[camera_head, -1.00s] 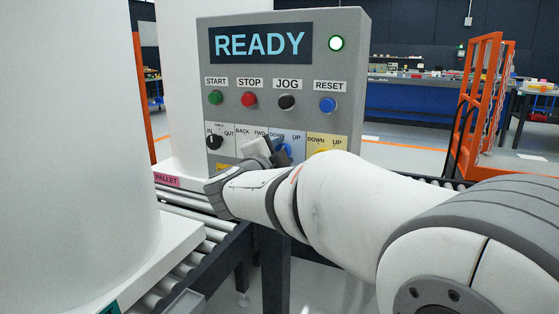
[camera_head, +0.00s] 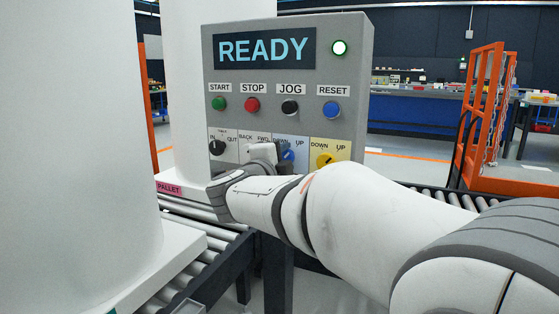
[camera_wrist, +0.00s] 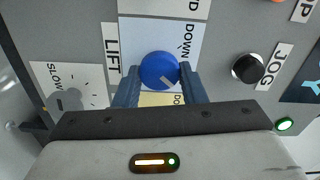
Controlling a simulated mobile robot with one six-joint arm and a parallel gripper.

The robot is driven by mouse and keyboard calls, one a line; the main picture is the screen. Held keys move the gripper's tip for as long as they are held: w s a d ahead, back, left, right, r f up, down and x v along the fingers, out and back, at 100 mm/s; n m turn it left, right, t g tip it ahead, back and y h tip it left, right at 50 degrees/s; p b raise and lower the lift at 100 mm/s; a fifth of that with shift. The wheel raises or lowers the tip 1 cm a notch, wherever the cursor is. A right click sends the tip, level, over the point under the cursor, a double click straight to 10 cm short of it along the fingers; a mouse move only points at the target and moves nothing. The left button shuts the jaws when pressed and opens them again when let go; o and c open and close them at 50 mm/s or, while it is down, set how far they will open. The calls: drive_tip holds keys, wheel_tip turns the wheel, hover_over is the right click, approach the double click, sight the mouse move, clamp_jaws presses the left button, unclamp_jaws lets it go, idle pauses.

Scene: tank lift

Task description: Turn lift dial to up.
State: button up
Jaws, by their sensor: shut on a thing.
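The lift dial (camera_head: 288,153) is a blue knob on a pale blue plate, marked DOWN and UP, on the grey control panel (camera_head: 352,80). In the wrist view the blue knob (camera_wrist: 158,68) sits between the two fingers, beside the LIFT label. A pale pointer mark shows on its lower right part in that view. My gripper (camera_wrist: 158,82) is shut on the knob, one finger on each side. In the head view my gripper (camera_head: 268,153) partly covers the knob. The UP label is hidden in the wrist view.
A yellow dial (camera_head: 324,160) is right of the blue one, and a black dial (camera_head: 216,147) is at the left. START, STOP, JOG and RESET buttons are above. A roller conveyor (camera_head: 190,285) runs below.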

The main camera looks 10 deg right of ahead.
drive_tip(key=o, duration=1)
drive_tip(key=p+v, duration=0.2)
drive_tip(key=v, duration=0.6)
